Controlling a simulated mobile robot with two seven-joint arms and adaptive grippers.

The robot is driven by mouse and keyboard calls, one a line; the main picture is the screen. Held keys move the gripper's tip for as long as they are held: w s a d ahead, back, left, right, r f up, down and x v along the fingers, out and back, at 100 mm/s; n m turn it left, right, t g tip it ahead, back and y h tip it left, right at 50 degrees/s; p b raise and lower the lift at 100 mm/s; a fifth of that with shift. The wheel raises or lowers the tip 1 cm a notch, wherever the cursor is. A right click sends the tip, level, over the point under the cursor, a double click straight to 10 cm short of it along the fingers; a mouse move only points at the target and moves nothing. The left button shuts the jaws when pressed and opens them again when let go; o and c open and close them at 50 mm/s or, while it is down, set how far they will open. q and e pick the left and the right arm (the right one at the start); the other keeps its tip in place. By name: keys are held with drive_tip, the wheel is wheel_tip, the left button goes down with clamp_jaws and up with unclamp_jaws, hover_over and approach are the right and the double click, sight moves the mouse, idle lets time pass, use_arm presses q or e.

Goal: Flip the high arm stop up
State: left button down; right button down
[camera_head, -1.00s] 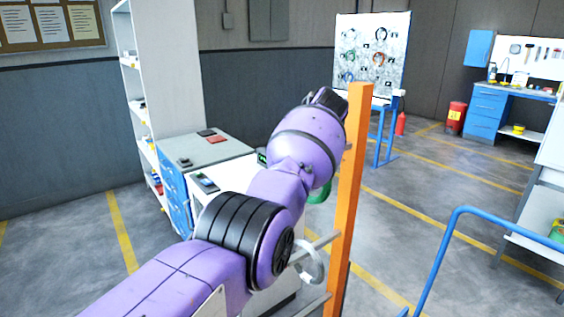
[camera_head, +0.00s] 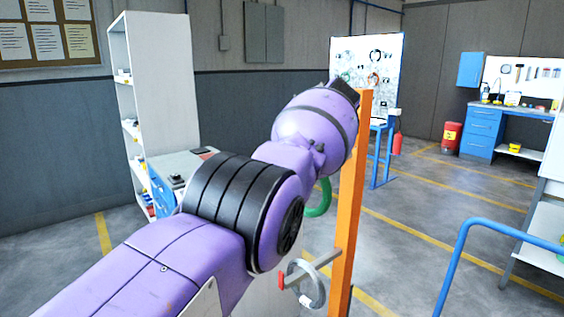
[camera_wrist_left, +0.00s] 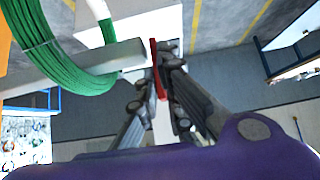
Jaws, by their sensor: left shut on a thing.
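In the left wrist view, a grey arm (camera_wrist_left: 85,69) of the rack comes in from the left, with a green coil (camera_wrist_left: 62,62) hung around it. A red stop (camera_wrist_left: 157,72) lies crosswise at the arm's end. My left gripper (camera_wrist_left: 170,62) is shut on this red stop. In the head view, the orange post (camera_head: 348,215) stands right of my purple arm. The green coil (camera_head: 319,198) shows partly there; the high arm and my left gripper's fingers are hidden behind my arm. My right gripper is not in view.
A lower grey arm (camera_head: 318,266) on the post carries a white coil (camera_head: 312,290) and a red stop (camera_head: 282,281) at its end. A blue rail (camera_head: 452,245) stands at the right. A white shelf and blue cabinet stand behind my arm. The floor beyond the post is open.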

use_arm(q)
drive_tip(key=shift+s+f, duration=0.1)
drive_tip(key=shift+f, duration=0.25)
drive_tip(key=c, duration=1.9)
unclamp_jaws()
drive_tip(key=shift+r, duration=0.35)
drive_tip(key=v, duration=1.2)
drive_tip(key=shift+f, duration=0.1)
